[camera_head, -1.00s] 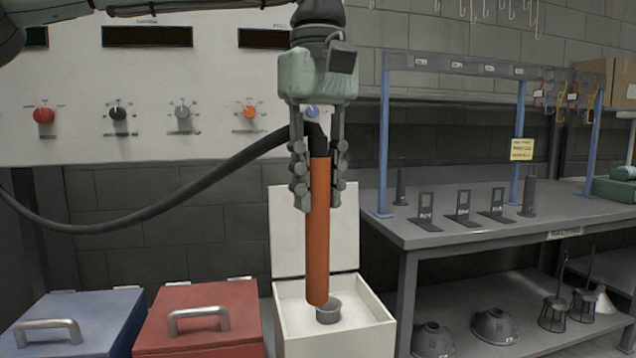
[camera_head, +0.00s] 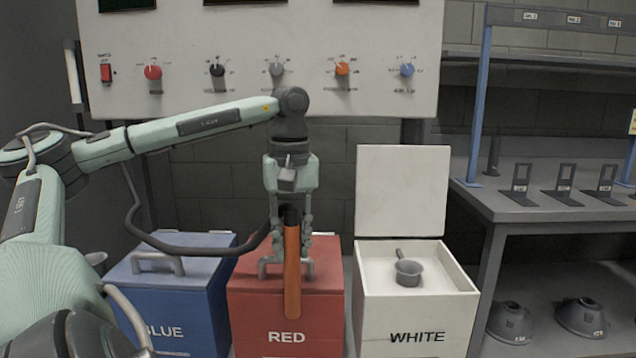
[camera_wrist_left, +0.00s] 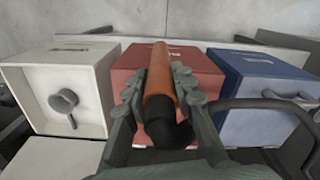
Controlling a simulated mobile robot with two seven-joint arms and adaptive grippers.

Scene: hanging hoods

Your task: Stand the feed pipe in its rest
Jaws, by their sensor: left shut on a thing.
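The feed pipe (camera_head: 292,270) is an orange tube with a black upper end joined to a dark hose. My left gripper (camera_head: 291,232) is shut on its upper part and holds it near upright, in front of the red bin in the head view. In the left wrist view, the pipe (camera_wrist_left: 160,80) lies between the fingers of my left gripper (camera_wrist_left: 160,92), with the red bin behind. I cannot tell which thing is the pipe's rest. My right gripper is not in view.
The dark hose (camera_head: 180,247) passes above the blue bin. A grey bench (camera_head: 560,209) is at right; a knob panel (camera_head: 310,95) is behind.

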